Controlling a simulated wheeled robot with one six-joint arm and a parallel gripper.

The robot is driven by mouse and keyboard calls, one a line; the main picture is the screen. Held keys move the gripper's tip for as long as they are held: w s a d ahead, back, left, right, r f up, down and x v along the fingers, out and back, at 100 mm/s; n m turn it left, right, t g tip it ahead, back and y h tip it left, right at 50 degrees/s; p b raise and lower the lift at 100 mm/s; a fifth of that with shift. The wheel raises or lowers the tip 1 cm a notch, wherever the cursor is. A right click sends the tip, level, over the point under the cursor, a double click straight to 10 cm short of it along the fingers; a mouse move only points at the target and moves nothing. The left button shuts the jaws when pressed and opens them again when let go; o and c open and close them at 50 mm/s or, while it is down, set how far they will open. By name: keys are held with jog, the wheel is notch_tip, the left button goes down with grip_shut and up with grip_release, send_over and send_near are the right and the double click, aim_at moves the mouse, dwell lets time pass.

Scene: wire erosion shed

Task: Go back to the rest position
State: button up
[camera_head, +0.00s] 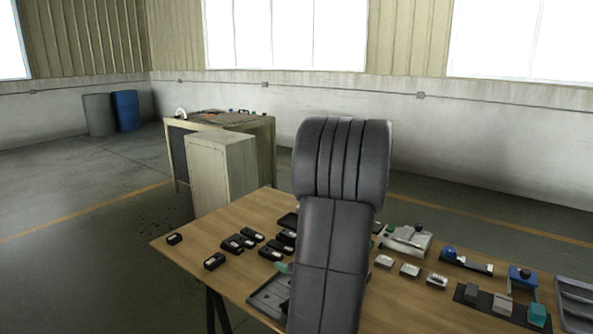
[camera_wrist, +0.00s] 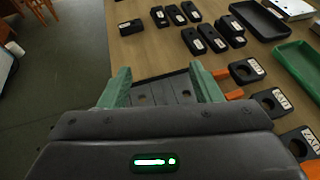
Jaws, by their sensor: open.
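My gripper (camera_wrist: 162,88) shows in the wrist view with its two green fingers spread apart and nothing between them. It is over the wooden table (camera_wrist: 140,52), above a dark tray (camera_wrist: 178,92) that shows between and beyond the fingers. In the head view my arm stands in front of the table (camera_head: 222,222) and hides most of the gripper. Only a bit of green shows left of the arm. I cannot tell the gripper's exact height above the tray.
Several black labelled blocks (camera_wrist: 193,41) lie beyond the gripper. A green tray (camera_wrist: 296,70) and black holders (camera_wrist: 246,71) lie to its right. In the head view, a grey cabinet (camera_head: 222,172) stands behind the table, and open floor (camera_head: 90,240) lies left.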

jog(key=shift+w+d+r+m+t+h+p, duration=0.15)
jog(key=shift+w+m+t+h+p, duration=0.2)
jog(key=shift+w+m+h+p, duration=0.35)
jog(key=shift+w+d+r+m+t+h+p, duration=0.1)
jog(key=shift+w+m+t+h+p, duration=0.35)
jog(key=shift+m+h+p, duration=0.35)
jog(key=shift+w+d+r+m+t+h+p, duration=0.15)
jog(key=shift+w+m+t+h+p, duration=0.15)
jog(key=shift+w+m+h+p, duration=0.4)
jog(key=shift+p, duration=0.3)
